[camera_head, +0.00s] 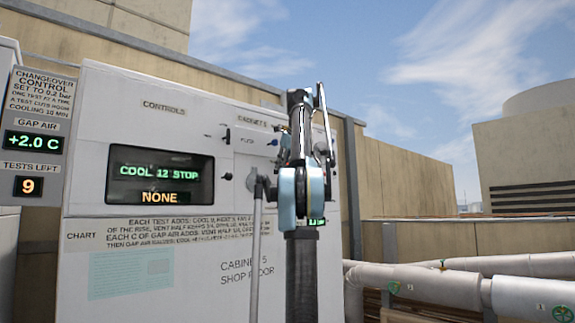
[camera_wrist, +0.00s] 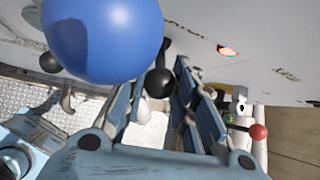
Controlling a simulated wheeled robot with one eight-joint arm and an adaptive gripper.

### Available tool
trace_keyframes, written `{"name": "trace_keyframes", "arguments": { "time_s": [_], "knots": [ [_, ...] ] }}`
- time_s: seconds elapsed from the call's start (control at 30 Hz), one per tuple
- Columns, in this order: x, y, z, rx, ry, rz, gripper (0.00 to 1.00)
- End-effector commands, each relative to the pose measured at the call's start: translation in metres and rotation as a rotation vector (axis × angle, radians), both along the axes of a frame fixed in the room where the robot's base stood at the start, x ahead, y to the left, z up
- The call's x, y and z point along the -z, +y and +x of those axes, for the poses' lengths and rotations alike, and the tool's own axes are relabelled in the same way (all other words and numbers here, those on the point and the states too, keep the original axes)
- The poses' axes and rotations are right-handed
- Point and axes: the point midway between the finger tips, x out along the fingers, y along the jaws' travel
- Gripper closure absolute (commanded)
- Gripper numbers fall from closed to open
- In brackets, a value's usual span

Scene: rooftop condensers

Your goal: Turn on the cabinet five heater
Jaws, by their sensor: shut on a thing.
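In the head view, the pale control cabinet (camera_head: 170,222) carries a small section labelled "CABINET 5" (camera_head: 252,121). Small dark switches sit there, one at the upper left (camera_head: 226,135) and one lower (camera_head: 226,176). Their finer labels are too small to read, so I cannot tell which is the heater's. My arm covers the right part of this section and hides my gripper there. In the wrist view, my gripper (camera_wrist: 153,96) has its blue fingers on both sides of a black round knob (camera_wrist: 158,83) and is shut on it. An orange-lit lamp (camera_wrist: 228,50) shows on the panel.
In the wrist view, a large blue ball (camera_wrist: 102,35) looms close to the camera, with a black ball (camera_wrist: 50,63) left and a red ball (camera_wrist: 258,131) right. The display (camera_head: 159,178) reads "COOL 12 STOP" and "NONE". Pale pipes (camera_head: 420,282) run at right.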

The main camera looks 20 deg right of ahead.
Motion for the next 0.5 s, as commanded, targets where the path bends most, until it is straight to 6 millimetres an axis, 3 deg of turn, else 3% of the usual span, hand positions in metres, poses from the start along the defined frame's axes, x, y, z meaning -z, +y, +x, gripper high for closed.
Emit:
{"name": "trace_keyframes", "arguments": {
  "time_s": [0.5],
  "knots": [
    [-0.0028, -0.0019, -0.0097, 0.004, 0.017, -0.014, 1.0]
  ]
}}
